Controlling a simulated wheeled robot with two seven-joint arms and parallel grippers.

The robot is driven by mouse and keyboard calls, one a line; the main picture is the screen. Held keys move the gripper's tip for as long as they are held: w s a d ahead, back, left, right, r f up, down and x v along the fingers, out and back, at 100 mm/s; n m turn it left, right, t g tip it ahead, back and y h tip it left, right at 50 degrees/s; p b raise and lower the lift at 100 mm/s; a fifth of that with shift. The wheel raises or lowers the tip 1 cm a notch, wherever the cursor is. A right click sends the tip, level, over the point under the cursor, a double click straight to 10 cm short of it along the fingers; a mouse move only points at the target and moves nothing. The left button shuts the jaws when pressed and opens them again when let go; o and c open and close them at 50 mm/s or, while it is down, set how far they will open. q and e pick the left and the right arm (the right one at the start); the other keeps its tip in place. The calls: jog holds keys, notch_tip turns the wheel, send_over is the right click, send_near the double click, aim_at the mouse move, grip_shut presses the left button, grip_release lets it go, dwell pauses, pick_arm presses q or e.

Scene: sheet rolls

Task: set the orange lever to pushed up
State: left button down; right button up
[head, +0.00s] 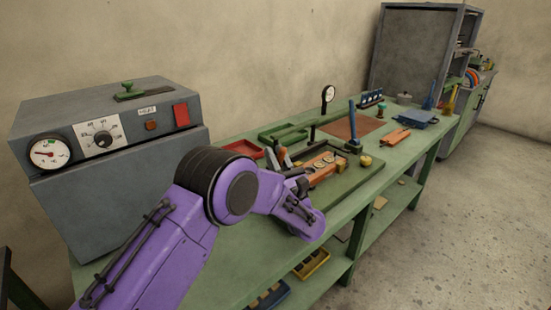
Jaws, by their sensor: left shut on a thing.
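My right gripper is not in view.
A grey machine with a dial (103,140) and a gauge stands at left. A red tray (243,149), a green tray, a blue-handled upright tool (353,122) and a brass knob (365,160) crowd the board's surroundings. The floor at right is clear.

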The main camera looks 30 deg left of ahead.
pick_arm(q)
jog(key=shift+f, duration=0.1)
jog(key=c, duration=1)
grip_release()
jog(key=shift+b+v, duration=1.55)
jog(key=shift+v, duration=3.65)
